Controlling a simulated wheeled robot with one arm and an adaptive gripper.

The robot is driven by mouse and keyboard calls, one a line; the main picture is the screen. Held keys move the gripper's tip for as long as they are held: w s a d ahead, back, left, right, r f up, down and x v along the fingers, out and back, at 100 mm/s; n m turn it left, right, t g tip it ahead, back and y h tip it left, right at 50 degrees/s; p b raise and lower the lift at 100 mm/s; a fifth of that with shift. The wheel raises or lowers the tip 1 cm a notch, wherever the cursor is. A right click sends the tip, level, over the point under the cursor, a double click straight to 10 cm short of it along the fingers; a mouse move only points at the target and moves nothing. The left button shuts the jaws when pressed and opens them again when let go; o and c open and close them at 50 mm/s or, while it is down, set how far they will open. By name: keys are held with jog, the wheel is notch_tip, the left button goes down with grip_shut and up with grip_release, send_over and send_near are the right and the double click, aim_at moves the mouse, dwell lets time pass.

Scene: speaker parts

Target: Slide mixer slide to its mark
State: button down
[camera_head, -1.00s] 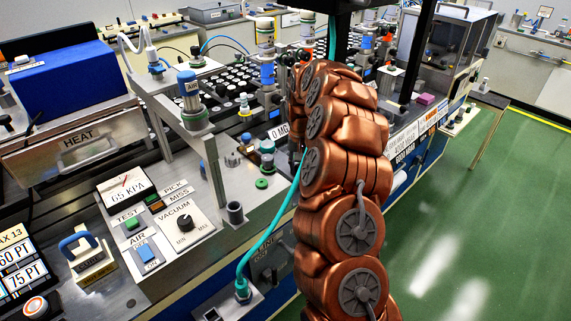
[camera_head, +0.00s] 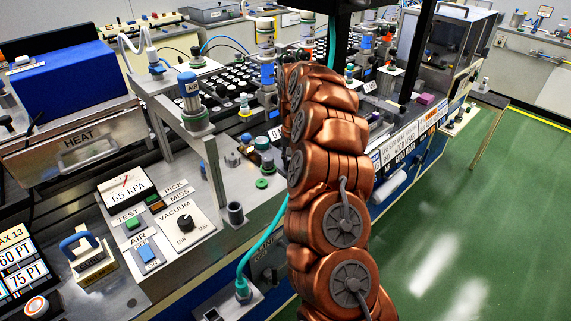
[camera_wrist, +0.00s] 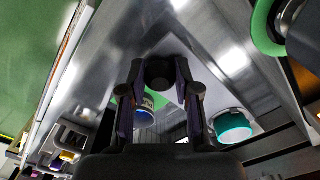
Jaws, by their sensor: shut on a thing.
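In the wrist view my gripper (camera_wrist: 160,84) has its two dark fingers closed on either side of a dark round knob (camera_wrist: 158,72). I take the knob to be the mixer slide's handle; it stands at a bright metal plate (camera_wrist: 205,35). The slide's mark cannot be made out. In the head view my copper-coloured arm hides the gripper and the slide.
In the wrist view a teal-banded cylinder (camera_wrist: 232,124) and a blue-topped green part (camera_wrist: 145,107) lie close to the fingers. In the head view the vacuum panel (camera_head: 178,218) and a teal cable (camera_head: 262,245) are left of my arm. Green floor is free at right.

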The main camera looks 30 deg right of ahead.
aim_at(275, 156)
jog(key=shift+w+a+p, duration=0.2)
jog(key=shift+w, duration=0.95)
jog(key=shift+w+a+p, duration=0.15)
jog(key=shift+w+a, duration=0.1)
jog(key=shift+w, duration=0.9)
jog(key=shift+w+a+p, duration=0.2)
jog(key=shift+w, duration=1.05)
jog(key=shift+w+a, duration=0.2)
jog(key=shift+w, duration=0.65)
jog(key=c, duration=0.7)
grip_release()
jog(key=shift+c, duration=0.2)
jog(key=shift+a, duration=0.1)
notch_tip(275, 156, up, 12)
